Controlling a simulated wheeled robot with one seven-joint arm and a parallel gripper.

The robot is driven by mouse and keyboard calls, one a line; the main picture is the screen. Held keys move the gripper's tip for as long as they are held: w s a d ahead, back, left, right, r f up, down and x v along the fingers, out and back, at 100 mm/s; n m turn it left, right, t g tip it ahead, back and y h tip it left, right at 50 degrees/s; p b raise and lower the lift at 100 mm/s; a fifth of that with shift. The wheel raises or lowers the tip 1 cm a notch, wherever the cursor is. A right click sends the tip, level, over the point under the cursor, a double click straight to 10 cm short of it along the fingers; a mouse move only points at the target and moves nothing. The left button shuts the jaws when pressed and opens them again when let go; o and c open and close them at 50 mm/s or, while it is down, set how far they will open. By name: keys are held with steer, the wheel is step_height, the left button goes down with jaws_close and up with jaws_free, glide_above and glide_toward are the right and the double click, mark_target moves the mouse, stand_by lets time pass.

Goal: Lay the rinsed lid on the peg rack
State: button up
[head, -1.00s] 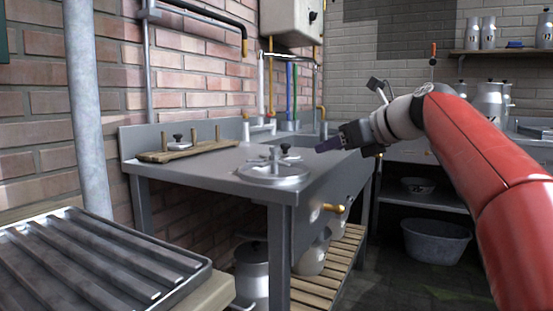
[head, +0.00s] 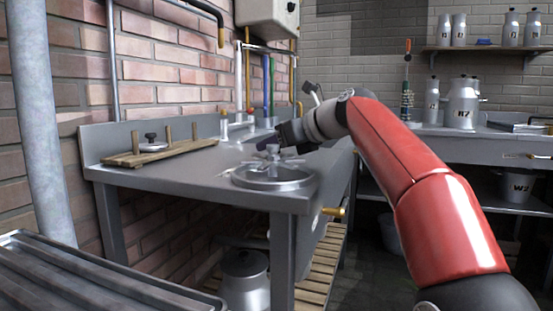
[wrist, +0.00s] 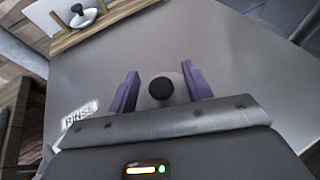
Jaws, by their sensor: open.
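My gripper (wrist: 160,76) is open, with its purple fingers on either side of a round black knob (wrist: 162,90) in the wrist view. A pale grey part shows under the knob; gaps remain between it and the fingers. In the head view my gripper (head: 270,142) is just above and behind a round metal fitting (head: 272,184) on the steel counter, and I cannot see the knob clearly there. The wooden peg rack (head: 172,153) lies at the counter's left rear, with a small black-knobbed lid (head: 150,140) on it. The rack also shows in the wrist view (wrist: 110,19).
A RINSE label (wrist: 79,114) is on the counter (head: 200,180). The counter between the fitting and the rack looks clear. Taps (head: 237,118) and pipes stand at the rear wall. A ribbed tray (head: 95,285) is at the front left. A shelf with cans (head: 461,104) is at right.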

steer(key=shift+x, duration=1.05)
steer(key=shift+c, duration=0.2)
jaws_close()
steer(key=shift+r, duration=0.15)
